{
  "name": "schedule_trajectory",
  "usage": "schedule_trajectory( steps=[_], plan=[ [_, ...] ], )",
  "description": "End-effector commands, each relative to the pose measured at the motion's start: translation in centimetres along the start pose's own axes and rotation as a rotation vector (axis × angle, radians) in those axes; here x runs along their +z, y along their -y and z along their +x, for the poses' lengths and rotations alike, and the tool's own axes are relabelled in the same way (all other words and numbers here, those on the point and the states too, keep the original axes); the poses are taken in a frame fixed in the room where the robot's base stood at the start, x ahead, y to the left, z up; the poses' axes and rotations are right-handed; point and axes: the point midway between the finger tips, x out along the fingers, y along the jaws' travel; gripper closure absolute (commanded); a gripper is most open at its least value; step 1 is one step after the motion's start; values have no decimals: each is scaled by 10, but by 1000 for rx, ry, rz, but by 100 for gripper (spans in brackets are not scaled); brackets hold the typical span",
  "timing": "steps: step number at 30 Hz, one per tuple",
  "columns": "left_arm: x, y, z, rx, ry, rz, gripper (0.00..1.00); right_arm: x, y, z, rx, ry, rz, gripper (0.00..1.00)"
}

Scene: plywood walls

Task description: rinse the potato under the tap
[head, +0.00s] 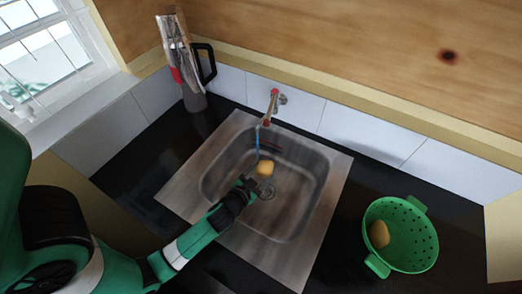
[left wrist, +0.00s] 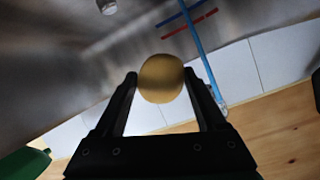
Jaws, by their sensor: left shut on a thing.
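A yellow-brown potato (head: 265,168) is held over the basin of the steel sink (head: 222,246). My left gripper (head: 249,182) is shut on it; in the left wrist view the potato (left wrist: 161,78) sits between the two fingertips (left wrist: 160,85). The tap (head: 270,106) comes out of the tiled wall behind the sink. A thin blue stream of water (head: 257,143) runs down from it, close to the potato. In the left wrist view the stream (left wrist: 200,55) passes just right of the potato; I cannot tell whether it touches. My right gripper is not in view.
A green colander (head: 417,263) stands on the dark counter right of the sink, with another potato (head: 379,234) inside. A tall grey jug-like container (head: 194,98) with a black handle stands behind left. The drain (head: 266,191) lies in the basin. The tiled wall is close behind.

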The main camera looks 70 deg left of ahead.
Motion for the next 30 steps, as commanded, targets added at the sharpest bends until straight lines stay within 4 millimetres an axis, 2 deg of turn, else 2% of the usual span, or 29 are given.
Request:
schedule_trajectory(
  steps=[15, 30],
  plan=[
    [-2, -1, -2, 1, -1, 2, 100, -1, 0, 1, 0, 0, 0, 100],
    [-26, -16, -50, 5, 6, 1, 100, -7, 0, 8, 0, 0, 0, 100]
  ],
)
